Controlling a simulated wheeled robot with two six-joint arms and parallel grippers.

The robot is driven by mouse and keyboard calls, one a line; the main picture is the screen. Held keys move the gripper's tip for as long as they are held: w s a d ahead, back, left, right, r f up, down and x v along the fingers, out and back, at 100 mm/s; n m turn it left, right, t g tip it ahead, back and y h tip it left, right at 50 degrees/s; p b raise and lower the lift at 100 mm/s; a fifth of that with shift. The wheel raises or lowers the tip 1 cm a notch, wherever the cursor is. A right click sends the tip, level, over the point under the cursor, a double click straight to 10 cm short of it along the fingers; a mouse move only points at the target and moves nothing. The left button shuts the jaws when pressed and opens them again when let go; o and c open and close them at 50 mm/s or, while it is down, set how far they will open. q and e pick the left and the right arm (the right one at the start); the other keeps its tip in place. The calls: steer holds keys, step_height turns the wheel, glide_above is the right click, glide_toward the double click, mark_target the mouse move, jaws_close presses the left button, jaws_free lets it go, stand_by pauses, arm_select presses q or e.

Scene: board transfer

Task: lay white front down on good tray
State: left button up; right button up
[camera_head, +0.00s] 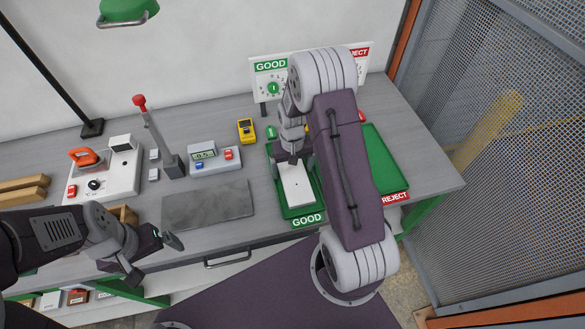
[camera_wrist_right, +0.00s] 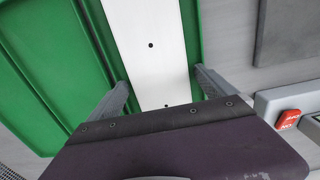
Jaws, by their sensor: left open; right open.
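The white front (camera_head: 296,185) is a flat white panel with small dark holes, lying in the green good tray (camera_head: 309,212), which carries a GOOD label at its near edge. In the right wrist view the white front (camera_wrist_right: 150,70) lies lengthwise between the two fingers of my right gripper (camera_wrist_right: 160,88), which are apart on either side of it; I cannot tell whether they touch it. The good tray also shows there (camera_wrist_right: 205,35). My right gripper (camera_head: 293,162) is at the panel's far end. My left gripper (camera_head: 165,248) is open and empty near the table's front left.
The green reject tray (camera_head: 385,165) stands to the right, partly behind my right arm. A grey mat (camera_head: 208,204), a meter box (camera_head: 215,161), a yellow device (camera_head: 247,130) and a red-knobbed lever (camera_head: 159,140) stand left of the good tray.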

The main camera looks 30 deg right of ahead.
step_height(320, 180, up, 9)
steer(key=shift+b, duration=0.35)
steer(key=s+a+n, duration=0.1)
steer(key=s+a, duration=0.2)
steer(key=s, duration=0.3)
steer(key=s+a+r+n+t, duration=0.1)
steer(key=s+a, duration=0.3)
steer(key=s, duration=0.3)
steer(key=shift+a, duration=0.3)
steer(key=shift+s+r, duration=0.1)
